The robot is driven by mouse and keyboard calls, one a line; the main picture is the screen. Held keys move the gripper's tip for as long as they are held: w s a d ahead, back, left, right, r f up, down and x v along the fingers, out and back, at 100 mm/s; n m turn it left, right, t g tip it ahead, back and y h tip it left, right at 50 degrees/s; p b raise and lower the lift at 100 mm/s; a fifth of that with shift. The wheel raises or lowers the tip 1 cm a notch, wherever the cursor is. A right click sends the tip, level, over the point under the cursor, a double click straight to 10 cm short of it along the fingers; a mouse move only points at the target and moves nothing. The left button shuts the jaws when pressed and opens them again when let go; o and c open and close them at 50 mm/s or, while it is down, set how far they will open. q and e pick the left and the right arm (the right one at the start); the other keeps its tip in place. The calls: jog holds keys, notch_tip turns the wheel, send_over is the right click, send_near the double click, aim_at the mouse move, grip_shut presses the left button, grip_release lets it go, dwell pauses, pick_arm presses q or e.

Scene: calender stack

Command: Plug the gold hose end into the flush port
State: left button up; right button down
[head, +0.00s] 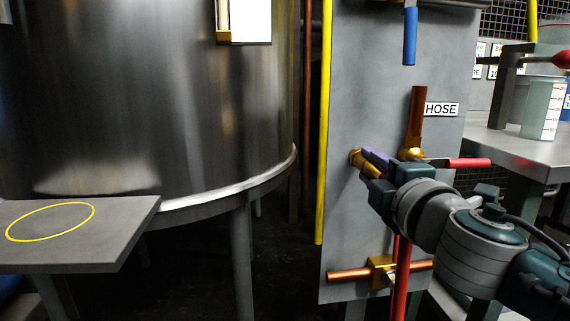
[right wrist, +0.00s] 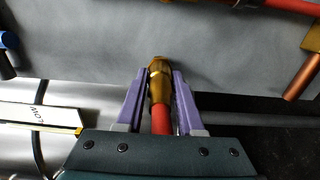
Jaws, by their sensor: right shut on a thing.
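My right gripper (head: 374,158) is in front of the grey panel, its purple fingers pointing left. In the right wrist view the fingers (right wrist: 158,80) are shut on the gold hose end (right wrist: 158,68), with the red hose (right wrist: 161,122) running back between them. The gold hose end (head: 360,162) also shows in the head view, beyond the fingertips and seemingly apart from any fitting. A brass fitting (head: 381,271) with copper pipe sits low on the panel. No label marks a flush port, so I cannot tell which fitting it is. My left gripper is out of view.
A copper pipe (head: 417,115) and a red-handled valve (head: 468,162) are close to my right gripper, by the HOSE label (head: 441,109). A yellow pipe (head: 324,130) runs down the panel's left edge. A big steel tank (head: 150,100) stands left; a bench (head: 515,150) stands right.

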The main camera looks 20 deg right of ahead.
jog(key=shift+s, duration=0.1)
dwell(0.3)
jog(key=shift+p+v, duration=0.35)
jog(key=shift+v, duration=1.6)
